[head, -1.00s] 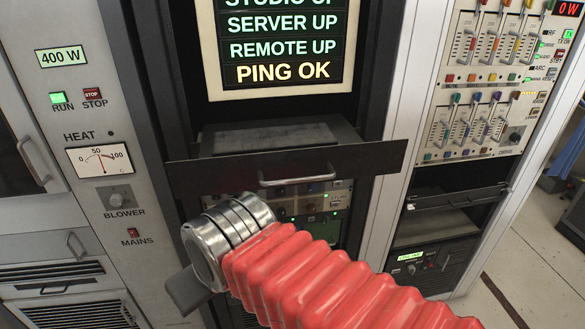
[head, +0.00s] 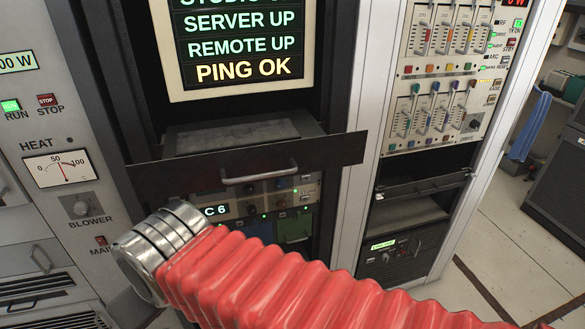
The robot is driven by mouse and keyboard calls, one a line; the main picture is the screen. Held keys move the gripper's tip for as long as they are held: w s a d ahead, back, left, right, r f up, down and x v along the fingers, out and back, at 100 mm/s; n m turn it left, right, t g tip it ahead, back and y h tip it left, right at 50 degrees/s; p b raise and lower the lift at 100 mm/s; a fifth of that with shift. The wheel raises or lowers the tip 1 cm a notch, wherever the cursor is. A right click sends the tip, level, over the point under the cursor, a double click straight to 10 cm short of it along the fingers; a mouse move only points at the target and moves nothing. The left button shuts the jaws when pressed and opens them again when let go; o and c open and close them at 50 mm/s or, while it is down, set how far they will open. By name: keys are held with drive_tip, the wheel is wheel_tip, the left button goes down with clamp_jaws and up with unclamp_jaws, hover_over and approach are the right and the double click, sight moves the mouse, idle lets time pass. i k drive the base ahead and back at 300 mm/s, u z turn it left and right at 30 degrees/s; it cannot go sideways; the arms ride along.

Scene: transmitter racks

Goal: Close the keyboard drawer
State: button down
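The keyboard drawer (head: 248,170) is a dark drawer below the monitor in the middle rack. It is pulled out, with its wide front panel standing forward of the rack and its grey top surface showing behind it. A silver bar handle (head: 259,177) is on the front panel. My arm, in a red ribbed sleeve with a silver cuff, reaches across the lower part of the head view, below and in front of the drawer. It appears apart from the handle. My gripper's fingers are not visible, so their opening is hidden.
The monitor (head: 240,88) above reads PING OK. Lit equipment panels (head: 258,199) sit under the drawer. A rack with sliders (head: 437,110) and an open shelf (head: 408,212) stands right. A cabinet with a heat meter (head: 59,168) stands left. Floor (head: 500,262) is clear at right.

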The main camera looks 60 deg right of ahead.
sight(197, 157)
drive_tip(key=u, duration=1.1)
drive_tip(key=i, duration=0.55)
drive_tip(key=z, duration=2.5)
